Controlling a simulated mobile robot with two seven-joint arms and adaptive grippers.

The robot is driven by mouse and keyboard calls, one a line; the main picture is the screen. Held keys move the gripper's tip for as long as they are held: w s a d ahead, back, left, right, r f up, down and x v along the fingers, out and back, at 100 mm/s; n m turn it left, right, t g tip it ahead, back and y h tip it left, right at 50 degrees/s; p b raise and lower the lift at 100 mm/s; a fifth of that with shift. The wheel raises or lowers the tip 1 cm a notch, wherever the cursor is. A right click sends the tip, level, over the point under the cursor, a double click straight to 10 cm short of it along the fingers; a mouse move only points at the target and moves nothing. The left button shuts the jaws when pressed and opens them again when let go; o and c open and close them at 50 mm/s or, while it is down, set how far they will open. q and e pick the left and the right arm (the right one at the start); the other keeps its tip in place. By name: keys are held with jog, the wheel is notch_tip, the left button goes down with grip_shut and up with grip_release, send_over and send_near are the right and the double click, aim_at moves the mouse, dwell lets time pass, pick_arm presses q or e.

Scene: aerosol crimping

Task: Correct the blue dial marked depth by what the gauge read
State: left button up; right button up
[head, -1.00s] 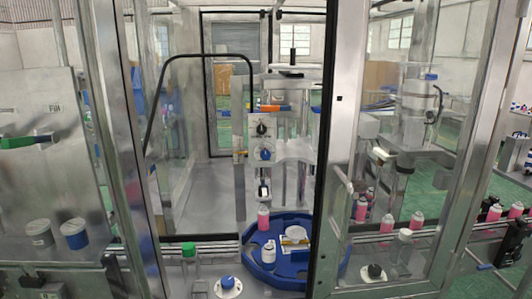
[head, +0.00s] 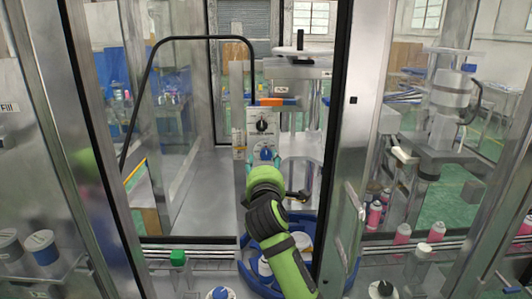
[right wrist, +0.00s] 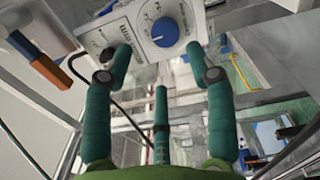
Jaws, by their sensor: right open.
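The blue dial (head: 266,153) sits on a pale control panel (head: 252,140), below a black knob (head: 262,125). In the right wrist view the blue dial (right wrist: 165,32) shows a white pointer mark on its face and a scale around it. My right gripper (right wrist: 160,55) is open and empty. Its two teal fingers point at the panel, with the dial beyond and between their tips, apart from both. A third finger is below. I cannot read the dial's figures. No gauge reading is legible. My left gripper is out of view.
A blue round tray (head: 352,262) lies behind and under my right arm, with white items partly hidden. An orange block (head: 271,102) is above the panel. A metal door post (head: 347,130) stands right of the opening. Pink cans (head: 403,233) stand further right.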

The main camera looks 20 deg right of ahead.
aim_at(266, 156)
jog(key=w, duration=0.1)
jog(key=w+d+p, duration=0.1)
jog(key=w, duration=0.1)
jog(key=w+d+f, duration=0.1)
jog(key=w, duration=0.1)
jog(key=shift+w+d+f, duration=0.1)
jog(key=shift+w+d, duration=0.1)
jog(key=shift+s+a+r, duration=0.25)
jog(key=shift+a+r, duration=0.05)
jog(key=shift+w+d+f, duration=0.15)
jog(key=shift+w+f, duration=0.05)
grip_shut()
